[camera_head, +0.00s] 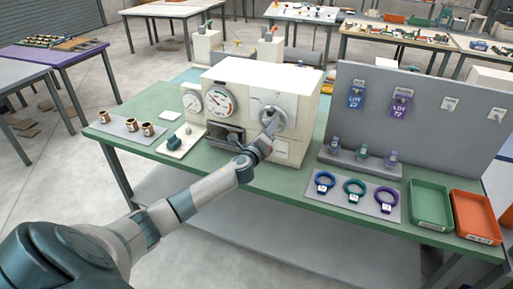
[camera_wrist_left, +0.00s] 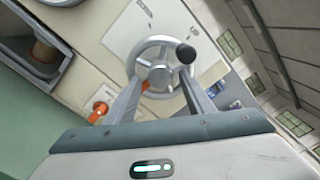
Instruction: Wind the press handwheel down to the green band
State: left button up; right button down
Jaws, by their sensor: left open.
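The press (camera_head: 262,72) is a cream box on the green bench, with a round handwheel on its front right. In the left wrist view the grey handwheel (camera_wrist_left: 160,75) faces me, with a black knob (camera_wrist_left: 186,53) at its upper right rim. My left gripper (camera_head: 268,127) is at the wheel in the head view, partly covering it. In the wrist view the open fingers of the gripper (camera_wrist_left: 160,88) reach either side of the lower wheel; contact cannot be told.
A dark opening (camera_head: 225,134) is below the dials. Copper-coloured cylinders (camera_head: 132,125) stand at bench left. A grey tag board (camera_head: 420,110), coloured rings (camera_head: 354,188), a green tray (camera_head: 430,203) and an orange tray (camera_head: 476,216) are to the right.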

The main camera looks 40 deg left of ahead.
pick_arm(q)
jog(key=b+v, duration=0.4)
jog(key=v, duration=1.2)
jog(key=shift+s+b, duration=0.4)
